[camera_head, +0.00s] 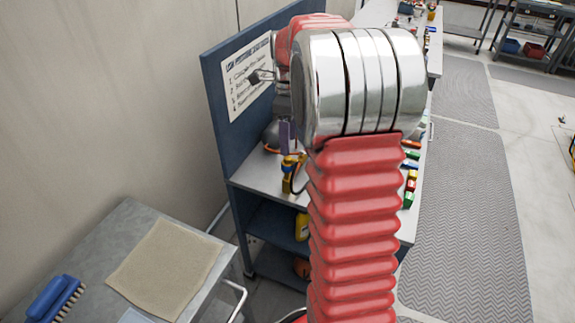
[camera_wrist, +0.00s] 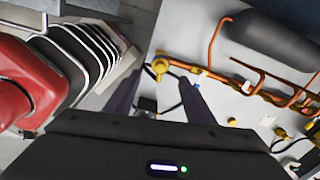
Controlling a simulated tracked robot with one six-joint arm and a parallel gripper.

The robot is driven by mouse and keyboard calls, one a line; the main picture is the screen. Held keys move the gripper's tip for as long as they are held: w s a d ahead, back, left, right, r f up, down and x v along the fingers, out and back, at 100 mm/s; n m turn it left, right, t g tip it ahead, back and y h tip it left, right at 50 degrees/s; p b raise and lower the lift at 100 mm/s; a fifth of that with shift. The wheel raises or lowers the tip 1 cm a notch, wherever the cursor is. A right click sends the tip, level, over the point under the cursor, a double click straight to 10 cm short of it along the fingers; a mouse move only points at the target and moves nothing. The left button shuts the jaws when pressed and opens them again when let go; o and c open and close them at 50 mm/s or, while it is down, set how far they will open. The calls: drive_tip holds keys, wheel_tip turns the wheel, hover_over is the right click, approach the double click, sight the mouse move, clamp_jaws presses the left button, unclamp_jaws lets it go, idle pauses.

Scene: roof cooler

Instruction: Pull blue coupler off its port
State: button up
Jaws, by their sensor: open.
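My gripper (camera_wrist: 158,92) is open in the wrist view, its two dark purple-grey fingers apart with nothing clearly held between them. Beyond the fingers is a pale panel (camera_wrist: 225,125) with orange-copper pipes (camera_wrist: 262,92), yellow fittings (camera_wrist: 160,67) and black hoses. One yellow fitting shows just past the gap between the fingers.
A workbench (camera_head: 262,176) with a blue back panel (camera_head: 215,95) and a sign (camera_head: 247,80) stands ahead. Coloured small items (camera_head: 410,185) line its right edge. A cart at lower left holds a beige cloth (camera_head: 165,270) and a blue brush (camera_head: 55,298). Matted floor (camera_head: 465,200) is clear at right.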

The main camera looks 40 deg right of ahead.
sight(288, 160)
drive_tip(key=shift+f, duration=0.2)
drive_tip(key=shift+f, duration=4.35)
drive_tip(key=shift+c, duration=0.4)
clamp_jaws()
drive_tip(key=shift+r, duration=0.25)
drive_tip(key=shift+r, duration=0.35)
drive_tip(key=shift+r, duration=0.1)
drive_tip(key=shift+r, duration=0.35)
